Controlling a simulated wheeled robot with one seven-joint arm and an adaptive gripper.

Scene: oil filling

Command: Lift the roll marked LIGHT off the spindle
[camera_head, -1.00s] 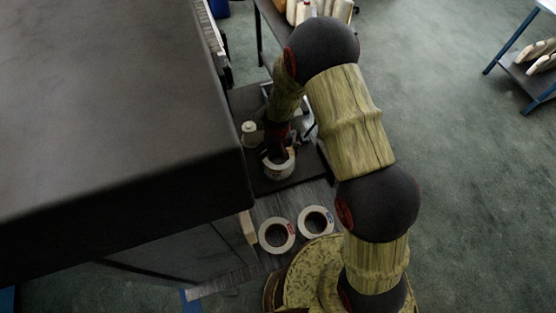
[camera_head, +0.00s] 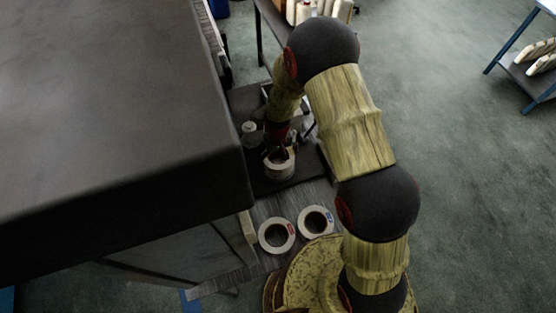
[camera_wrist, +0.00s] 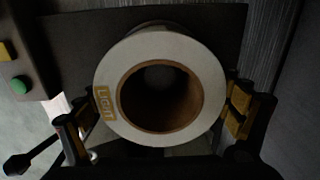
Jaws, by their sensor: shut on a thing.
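The roll marked LIGHT (camera_wrist: 212,82) is a pale ring with a brown core, and its yellow label faces my wrist camera at the lower left. It also shows in the head view (camera_head: 279,169), partly under my wrist. My gripper (camera_wrist: 163,112) has one finger at each side of the roll and is shut on it. The roll's hole is dark inside, and I cannot clearly make out the spindle there. I cannot tell how high the roll sits over the dark base.
Two other pale rolls, one with a red mark (camera_head: 265,246) and one with a blue mark (camera_head: 305,226), lie nearer my base. A small white spool-like thing (camera_head: 250,139) stands left of my wrist. A big dark block (camera_head: 120,120) fills the left. A green button (camera_wrist: 19,87) shows in the wrist view.

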